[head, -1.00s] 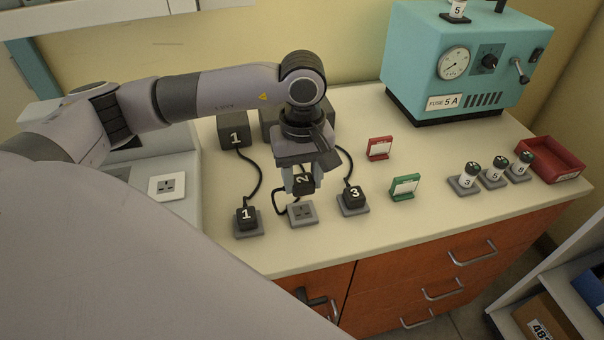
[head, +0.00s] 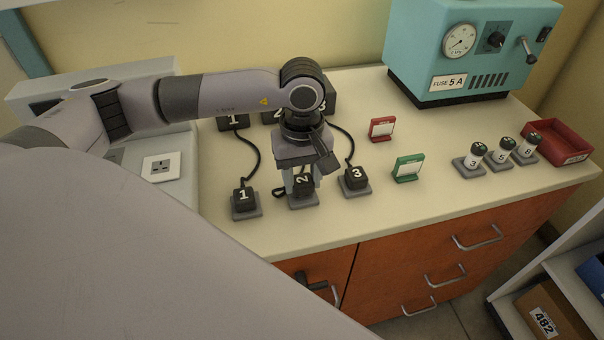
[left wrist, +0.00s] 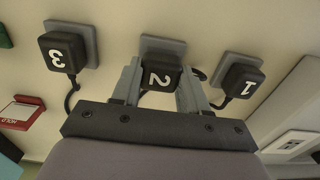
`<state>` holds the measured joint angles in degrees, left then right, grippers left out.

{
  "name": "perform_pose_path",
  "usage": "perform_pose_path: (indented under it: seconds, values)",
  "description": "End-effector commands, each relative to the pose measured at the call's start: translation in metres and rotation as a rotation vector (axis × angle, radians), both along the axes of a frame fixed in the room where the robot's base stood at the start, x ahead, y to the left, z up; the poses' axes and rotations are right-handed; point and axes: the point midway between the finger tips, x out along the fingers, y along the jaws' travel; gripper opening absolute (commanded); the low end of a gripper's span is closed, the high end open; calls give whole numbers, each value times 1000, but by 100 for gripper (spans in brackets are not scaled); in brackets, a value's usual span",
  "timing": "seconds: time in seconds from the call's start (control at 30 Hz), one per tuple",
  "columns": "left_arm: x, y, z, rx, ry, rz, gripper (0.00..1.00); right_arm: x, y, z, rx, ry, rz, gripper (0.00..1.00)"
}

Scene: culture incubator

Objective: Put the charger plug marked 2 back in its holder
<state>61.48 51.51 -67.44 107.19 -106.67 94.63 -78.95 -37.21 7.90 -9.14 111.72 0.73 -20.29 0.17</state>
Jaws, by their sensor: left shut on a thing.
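The black charger plug marked 2 (head: 303,183) is at its grey holder (head: 304,202), the middle one of a row of three. It looks upright and seated or nearly so; its underside is hard to see. My left gripper (head: 303,176) comes down from above and is shut on plug 2. In the left wrist view, plug 2 (left wrist: 160,74) sits between the two fingers, over its grey holder (left wrist: 163,45). My right gripper is not in view.
Plug 1 (head: 244,196) and plug 3 (head: 356,178) stand in holders on either side, with cables running back to charger blocks. A green sign (head: 408,168) and a red sign (head: 382,128) stand to the right. The counter front is clear.

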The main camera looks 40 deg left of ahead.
Motion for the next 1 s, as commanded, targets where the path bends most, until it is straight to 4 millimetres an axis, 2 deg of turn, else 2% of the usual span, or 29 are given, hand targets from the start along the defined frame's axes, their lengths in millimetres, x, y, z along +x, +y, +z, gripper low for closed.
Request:
perform_pose_path:
  seconds: [1.0]
  values:
    - [0, 0, 1, -1, -1, 0, 0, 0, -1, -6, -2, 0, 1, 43]
